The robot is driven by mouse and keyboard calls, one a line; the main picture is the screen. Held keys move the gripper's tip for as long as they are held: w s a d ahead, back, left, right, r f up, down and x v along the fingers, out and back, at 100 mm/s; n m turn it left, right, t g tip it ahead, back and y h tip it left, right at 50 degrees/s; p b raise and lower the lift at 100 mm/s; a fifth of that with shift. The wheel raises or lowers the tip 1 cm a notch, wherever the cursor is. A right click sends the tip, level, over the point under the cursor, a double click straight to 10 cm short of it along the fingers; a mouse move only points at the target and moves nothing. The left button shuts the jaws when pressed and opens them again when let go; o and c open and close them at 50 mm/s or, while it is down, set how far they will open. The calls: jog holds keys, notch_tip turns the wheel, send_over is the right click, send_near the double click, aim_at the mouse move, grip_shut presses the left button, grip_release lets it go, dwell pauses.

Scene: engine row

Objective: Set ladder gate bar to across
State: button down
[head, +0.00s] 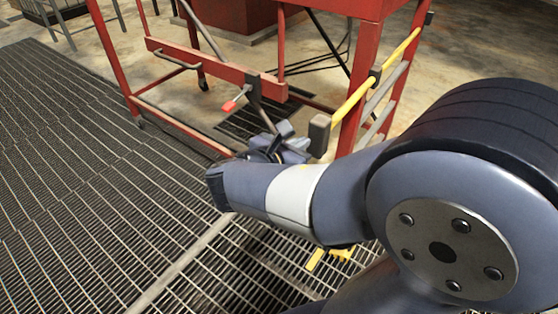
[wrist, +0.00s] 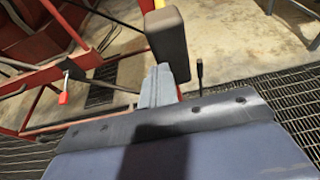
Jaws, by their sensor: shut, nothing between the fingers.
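The ladder gate bar (head: 353,98) is a yellow bar on the right side of a red frame. It slopes from a dark clip at upper right down toward me and ends in a dark grey block (head: 319,135). In the wrist view the block (wrist: 167,45) stands just beyond my fingertips, with a bit of yellow above it. My gripper (head: 285,130) is shut and empty, left of the block. Its grey fingers (wrist: 157,86) are together in the wrist view. Whether they touch the block I cannot tell. My arm hides part of the area below.
The red frame (head: 111,61) has a grey rail handle (head: 172,60) and a red-tipped lever (head: 232,104) near my gripper. A yellow piece (head: 330,257) shows low behind my arm. Dark floor grating (head: 90,190) lies open at left.

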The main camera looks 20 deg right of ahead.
jog(key=w+d, duration=0.7)
jog(key=d, duration=0.2)
jog(key=w+d+b, duration=0.1)
jog(key=w+d, duration=0.5)
jog(key=d, duration=0.3)
jog(key=shift+w+d, duration=0.35)
jog(key=shift+d, duration=0.05)
jog(key=shift+r, duration=0.15)
